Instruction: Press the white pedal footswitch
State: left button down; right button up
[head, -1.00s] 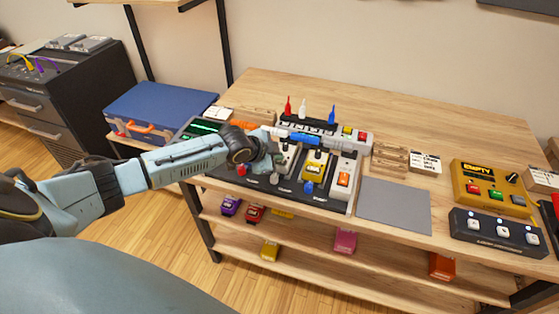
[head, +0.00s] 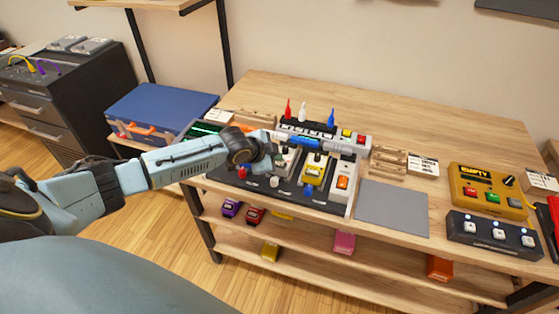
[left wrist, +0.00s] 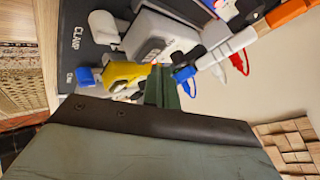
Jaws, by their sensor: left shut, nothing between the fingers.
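A black pedalboard (head: 322,203) on the wooden table carries several pedals. In the head view, one white pedal (head: 286,157) is partly hidden behind my left gripper (head: 272,160). A yellow pedal (head: 314,171) stands right of it, then another white pedal (head: 341,185) with an orange part. My left gripper is shut and empty, above the board's left part. The left wrist view shows its dark green fingers (left wrist: 168,90) in front of the yellow pedal (left wrist: 122,73) and a white pedal (left wrist: 160,40). I cannot tell whether they touch anything. My right gripper is out of view.
Red, white and blue pointed pieces (head: 303,113) stand behind the pedals. A grey mat (head: 392,207) lies right of the board. A yellow box (head: 490,190) and black switch unit (head: 492,233) sit farther right. A blue case (head: 160,108) is at left. The table's back is clear.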

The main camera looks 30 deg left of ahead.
pick_arm(q)
jog(key=shift+r, duration=0.1)
notch_tip(320, 180, up, 5)
jog(key=p, duration=0.5)
dwell(0.4)
dwell(0.5)
